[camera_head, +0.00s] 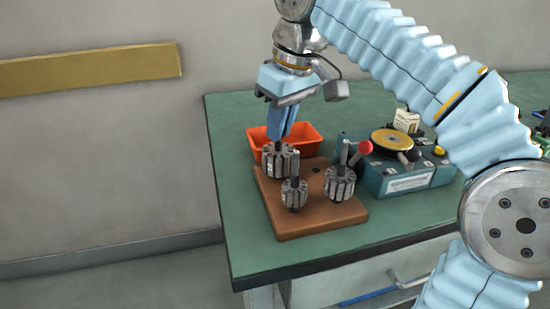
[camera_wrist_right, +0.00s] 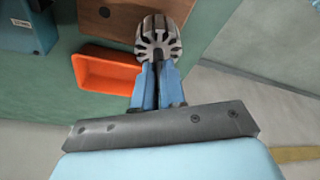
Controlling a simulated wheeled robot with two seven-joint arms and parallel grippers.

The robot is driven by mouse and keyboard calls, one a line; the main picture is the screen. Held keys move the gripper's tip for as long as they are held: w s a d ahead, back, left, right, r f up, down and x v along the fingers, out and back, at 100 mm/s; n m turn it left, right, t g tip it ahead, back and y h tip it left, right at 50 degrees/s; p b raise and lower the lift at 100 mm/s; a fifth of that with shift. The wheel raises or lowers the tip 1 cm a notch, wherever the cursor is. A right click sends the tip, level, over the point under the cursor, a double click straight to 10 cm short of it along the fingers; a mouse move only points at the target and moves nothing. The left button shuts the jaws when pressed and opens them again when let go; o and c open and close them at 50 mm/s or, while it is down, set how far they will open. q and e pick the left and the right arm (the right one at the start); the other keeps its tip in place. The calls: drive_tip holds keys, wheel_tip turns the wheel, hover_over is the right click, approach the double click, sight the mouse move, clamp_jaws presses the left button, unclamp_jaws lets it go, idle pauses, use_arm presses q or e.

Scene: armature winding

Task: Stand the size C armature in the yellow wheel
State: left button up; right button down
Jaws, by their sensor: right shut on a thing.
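My right gripper (camera_head: 279,137) points down and is shut on the shaft of a grey slotted armature (camera_head: 277,162) at the back left corner of the brown board. I cannot tell whether this armature touches the board. The wrist view shows the same armature (camera_wrist_right: 158,38) at the fingertips (camera_wrist_right: 157,68). A smaller armature (camera_head: 294,194) stands upright at the front of the board, and another (camera_head: 340,184) on its right. No size marks are legible. The yellow wheel (camera_head: 392,141) lies flat on top of a teal machine (camera_head: 407,183), with nothing standing in it. My left gripper is out of view.
The brown board (camera_head: 290,226) has an empty hole near its back. An orange bin (camera_head: 312,136) sits behind it and also shows in the wrist view (camera_wrist_right: 90,72). The green table (camera_head: 230,150) is bare at left.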

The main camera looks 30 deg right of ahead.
drive_tip(key=shift+r, duration=0.1)
idle(0.3)
drive_tip(key=p+v, duration=0.3)
drive_tip(key=shift+w+a+r, duration=0.1)
drive_tip(key=shift+w+r, duration=0.05)
drive_tip(key=shift+w, duration=0.2)
drive_tip(key=shift+w+p+v, duration=0.25)
drive_tip(key=shift+p+v, duration=0.4)
drive_tip(key=shift+v, duration=0.45)
drive_tip(key=shift+a, duration=0.1)
